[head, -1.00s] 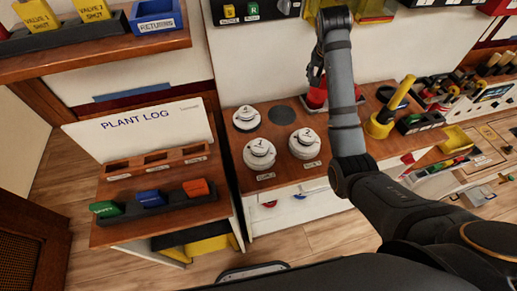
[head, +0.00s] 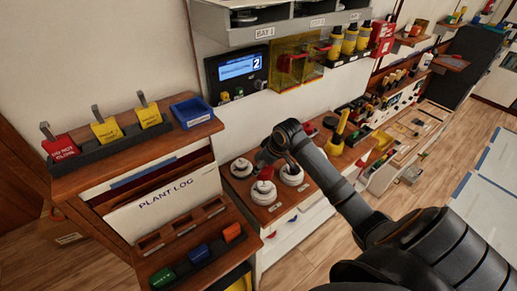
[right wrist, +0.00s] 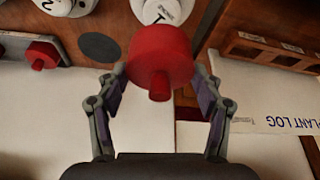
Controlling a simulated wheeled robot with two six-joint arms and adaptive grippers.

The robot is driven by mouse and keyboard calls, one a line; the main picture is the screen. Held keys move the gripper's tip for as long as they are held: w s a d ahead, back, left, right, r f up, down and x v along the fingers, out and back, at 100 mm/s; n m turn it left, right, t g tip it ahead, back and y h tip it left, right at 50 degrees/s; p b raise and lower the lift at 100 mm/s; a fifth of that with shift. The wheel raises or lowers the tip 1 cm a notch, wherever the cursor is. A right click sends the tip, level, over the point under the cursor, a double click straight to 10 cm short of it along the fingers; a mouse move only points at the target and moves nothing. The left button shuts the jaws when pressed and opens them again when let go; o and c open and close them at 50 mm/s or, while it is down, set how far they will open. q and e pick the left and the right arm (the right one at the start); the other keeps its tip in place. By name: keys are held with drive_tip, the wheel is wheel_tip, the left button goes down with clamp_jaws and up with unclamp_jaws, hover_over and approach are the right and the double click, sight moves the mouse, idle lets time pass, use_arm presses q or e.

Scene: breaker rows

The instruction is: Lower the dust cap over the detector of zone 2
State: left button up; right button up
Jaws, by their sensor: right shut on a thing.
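My right gripper (head: 270,160) is shut on a red dust cap (head: 265,173), held above the detector counter. In the right wrist view the round cap (right wrist: 160,52) sits between the fingertips. The white round detector (head: 292,174) at the counter's front right appears to be zone 2; a "2" shows on its partly cut-off top in the right wrist view (right wrist: 54,6). The detector marked 1 (head: 263,194) stands at the front left, another detector (head: 241,168) behind it. The cap is apart from the zone 2 detector, to its left in the head view. My left gripper is out of view.
A second red cap (right wrist: 42,55) sits on a grey holder. A bare dark disc (right wrist: 100,47) lies on the counter. A display (head: 238,73) reads 2. The plant log shelf (head: 165,200) stands left, yellow tools (head: 340,130) right.

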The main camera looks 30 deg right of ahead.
sight(261, 182)
drive_tip(key=shift+s+a, duration=0.15)
drive_tip(key=shift+s, duration=0.1)
drive_tip(key=shift+w+d+f, duration=0.1)
drive_tip(key=shift+d+f, duration=0.25)
drive_tip(key=shift+a+r, duration=0.2)
drive_tip(key=shift+r+p, duration=0.1)
drive_tip(key=shift+p, duration=0.45)
drive_tip(key=shift+f+b, duration=1.55)
drive_tip(key=shift+f, duration=1.65)
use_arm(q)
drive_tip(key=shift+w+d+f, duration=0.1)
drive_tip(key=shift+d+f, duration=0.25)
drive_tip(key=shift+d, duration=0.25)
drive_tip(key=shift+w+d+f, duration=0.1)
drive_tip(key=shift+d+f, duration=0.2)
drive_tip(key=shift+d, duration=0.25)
use_arm(e)
drive_tip(key=shift+d, duration=0.1)
use_arm(q)
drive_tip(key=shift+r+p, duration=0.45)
drive_tip(key=shift+p, duration=0.05)
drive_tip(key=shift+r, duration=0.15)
use_arm(e)
drive_tip(key=shift+r, duration=0.1)
